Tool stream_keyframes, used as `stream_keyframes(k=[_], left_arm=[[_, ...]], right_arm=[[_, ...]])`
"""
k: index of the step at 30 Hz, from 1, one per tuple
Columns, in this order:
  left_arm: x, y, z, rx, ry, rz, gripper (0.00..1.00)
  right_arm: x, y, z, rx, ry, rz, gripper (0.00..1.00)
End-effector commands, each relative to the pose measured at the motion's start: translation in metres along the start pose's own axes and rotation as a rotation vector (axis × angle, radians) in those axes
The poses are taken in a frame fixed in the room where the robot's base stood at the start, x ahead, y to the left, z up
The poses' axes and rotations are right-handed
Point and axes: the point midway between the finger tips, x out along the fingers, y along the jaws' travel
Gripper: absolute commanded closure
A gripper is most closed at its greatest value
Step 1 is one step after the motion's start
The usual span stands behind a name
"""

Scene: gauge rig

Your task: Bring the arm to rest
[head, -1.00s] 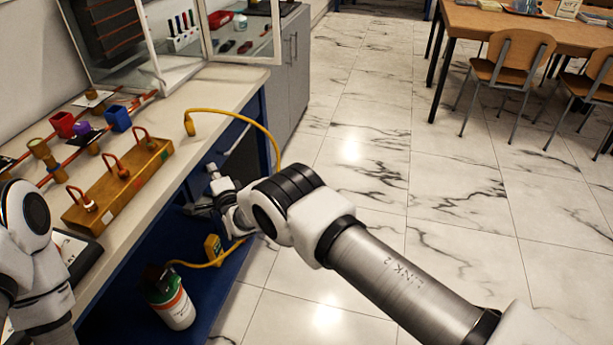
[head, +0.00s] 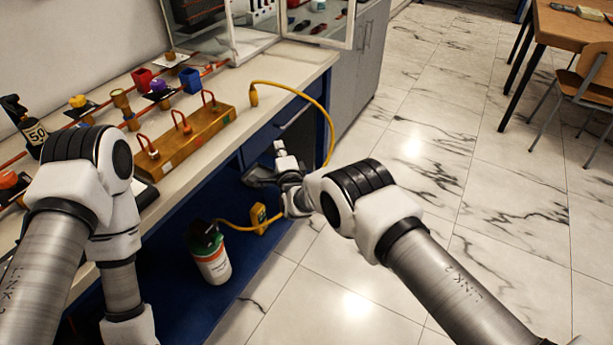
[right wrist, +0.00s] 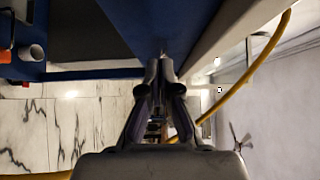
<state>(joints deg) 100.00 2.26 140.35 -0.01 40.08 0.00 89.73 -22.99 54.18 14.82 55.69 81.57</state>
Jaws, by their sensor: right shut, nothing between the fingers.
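My right arm reaches in from the lower right in the head view, over the floor beside the bench. My right gripper (head: 258,178) is at the bench's open front, below the worktop edge, partly hidden by its own wrist. In the right wrist view my right gripper (right wrist: 166,68) has its fingers together with nothing between them. The fingertips are close to the blue bench edge there; I cannot tell whether they touch. My left arm is bent at the left of the head view, and its gripper is out of frame.
A yellow hose (head: 322,108) loops from the worktop close to my right arm; it also shows in the right wrist view (right wrist: 245,78).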

Motion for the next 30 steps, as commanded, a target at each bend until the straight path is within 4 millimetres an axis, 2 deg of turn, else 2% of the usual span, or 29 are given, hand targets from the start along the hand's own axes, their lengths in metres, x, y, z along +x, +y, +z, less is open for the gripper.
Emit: stream_keyframes(k=[1,3,9,12,17,22,24,26,27,29,30], left_arm=[[-0.019,0.000,-0.001,0.000,0.003,0.000,0.14],[-0.035,0.000,-0.002,0.000,0.006,0.000,0.14],[-0.078,0.001,-0.002,-0.001,0.005,0.000,0.14],[-0.091,0.001,-0.002,-0.001,0.005,0.000,0.14],[-0.096,0.001,-0.001,0.000,0.005,0.000,0.14],[-0.094,0.001,-0.001,-0.001,0.004,0.000,0.14],[-0.094,0.001,-0.001,-0.001,0.005,0.000,0.14],[-0.094,0.001,-0.001,-0.001,0.005,0.000,0.14],[-0.094,0.001,-0.001,-0.001,0.004,0.000,0.14],[-0.094,0.001,-0.001,-0.001,0.004,0.000,0.14],[-0.094,0.001,-0.001,-0.001,0.004,0.000,0.14]], right_arm=[[-0.013,-0.009,0.002,-0.004,-0.003,0.008,1.00],[-0.026,-0.012,0.001,-0.002,-0.002,0.008,1.00],[-0.063,-0.012,0.000,-0.001,0.000,0.010,1.00],[-0.079,-0.009,0.000,-0.001,0.000,0.008,1.00],[-0.092,-0.003,0.000,-0.001,0.000,0.007,1.00],[-0.093,-0.001,0.000,-0.001,0.000,0.004,1.00],[-0.089,-0.007,-0.002,-0.003,0.002,-0.005,1.00],[-0.083,-0.017,-0.013,-0.007,0.016,-0.019,1.00],[-0.076,-0.026,-0.025,-0.012,0.031,-0.032,1.00],[-0.074,-0.033,-0.057,-0.027,0.068,-0.024,1.00],[-0.080,-0.031,-0.082,-0.043,0.095,0.009,1.00]])
